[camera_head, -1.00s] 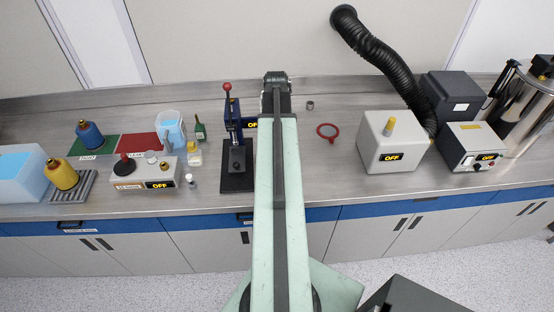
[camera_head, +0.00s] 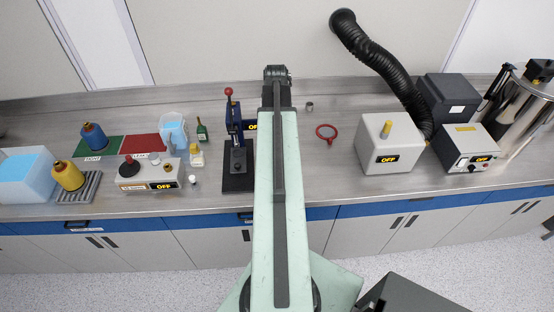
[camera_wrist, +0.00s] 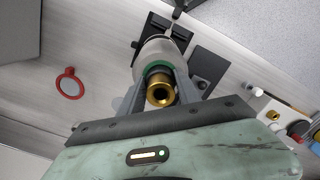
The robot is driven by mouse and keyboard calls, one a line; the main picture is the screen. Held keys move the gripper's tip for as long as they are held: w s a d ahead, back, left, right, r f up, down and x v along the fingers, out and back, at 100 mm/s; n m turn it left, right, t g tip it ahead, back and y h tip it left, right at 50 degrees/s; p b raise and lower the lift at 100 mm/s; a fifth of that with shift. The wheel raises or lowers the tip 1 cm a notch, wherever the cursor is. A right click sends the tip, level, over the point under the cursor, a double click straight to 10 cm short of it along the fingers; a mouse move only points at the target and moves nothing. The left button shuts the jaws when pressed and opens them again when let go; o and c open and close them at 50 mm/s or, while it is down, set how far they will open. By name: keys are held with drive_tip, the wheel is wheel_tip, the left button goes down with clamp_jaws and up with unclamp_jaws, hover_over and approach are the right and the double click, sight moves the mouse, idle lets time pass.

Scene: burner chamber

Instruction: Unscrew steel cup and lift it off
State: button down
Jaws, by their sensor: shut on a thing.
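In the wrist view my gripper (camera_wrist: 160,98) has its two fingers closed on either side of a grey metal cylinder (camera_wrist: 166,50), which I take to be the steel cup. The cylinder has a green band, and a hollow brass fitting (camera_wrist: 160,90) shows at its near end, between the fingers. The fingers hide its sides, and I cannot tell whether its far end touches anything. In the head view my arm's end (camera_head: 277,78) is over the back of the counter and my own arm hides the held piece.
A red ring (camera_head: 326,132) and a small metal cup-like piece (camera_head: 309,106) lie on the counter right of my arm. A blue press (camera_head: 235,140) stands close on the left. A pale box (camera_head: 390,148) marked OFF is further right. Counter between ring and pale box is clear.

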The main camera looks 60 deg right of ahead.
drive_tip(key=shift+r+p, duration=1)
drive_tip(key=shift+r, duration=0.35)
wheel_tip(320, 180, up, 4)
drive_tip(key=p, duration=0.4)
drive_tip(key=shift+r, duration=0.1)
